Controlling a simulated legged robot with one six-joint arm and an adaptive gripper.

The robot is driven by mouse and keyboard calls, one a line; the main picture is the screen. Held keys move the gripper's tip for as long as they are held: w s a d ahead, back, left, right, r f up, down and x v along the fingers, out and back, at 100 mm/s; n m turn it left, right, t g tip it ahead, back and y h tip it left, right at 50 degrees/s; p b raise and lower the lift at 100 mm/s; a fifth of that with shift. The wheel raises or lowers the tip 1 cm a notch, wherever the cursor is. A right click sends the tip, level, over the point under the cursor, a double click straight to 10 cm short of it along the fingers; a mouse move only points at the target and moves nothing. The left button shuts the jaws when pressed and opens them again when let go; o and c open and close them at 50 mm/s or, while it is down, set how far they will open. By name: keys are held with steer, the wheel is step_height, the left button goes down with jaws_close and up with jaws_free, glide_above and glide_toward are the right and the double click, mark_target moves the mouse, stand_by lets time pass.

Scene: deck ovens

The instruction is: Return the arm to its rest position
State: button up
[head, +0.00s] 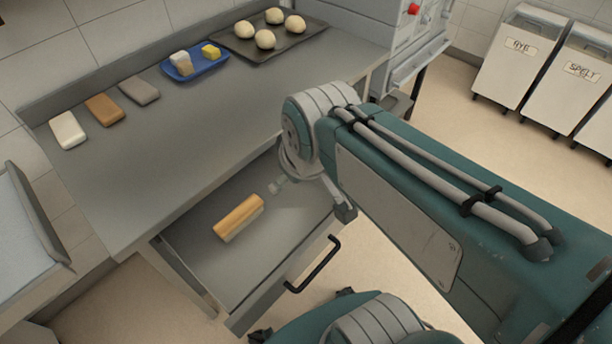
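My arm reaches in from the right of the head view and bends at a grey rounded joint over the counter's front edge. My gripper (312,197) hangs below that joint, above the right part of an open drawer (200,262). Its fingers look spread apart with nothing between them, though the arm hides part of it. A block with an orange-tan top and pale side (239,217) lies in the drawer, left of my gripper and apart from it.
On the counter (190,135) lie a white block (67,131), an orange-brown block (105,109), a grey-brown block (139,91), a blue tray (183,74) with pieces, and a dark tray (245,50) with dough balls. The drawer handle (313,267) juts out. Bins (519,62) stand at right.

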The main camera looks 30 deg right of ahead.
steer(key=s+m, duration=0.3)
steer(key=shift+s+d+r+t, duration=0.3)
steer(key=shift+d+r+t, duration=0.1)
stand_by(1.0)
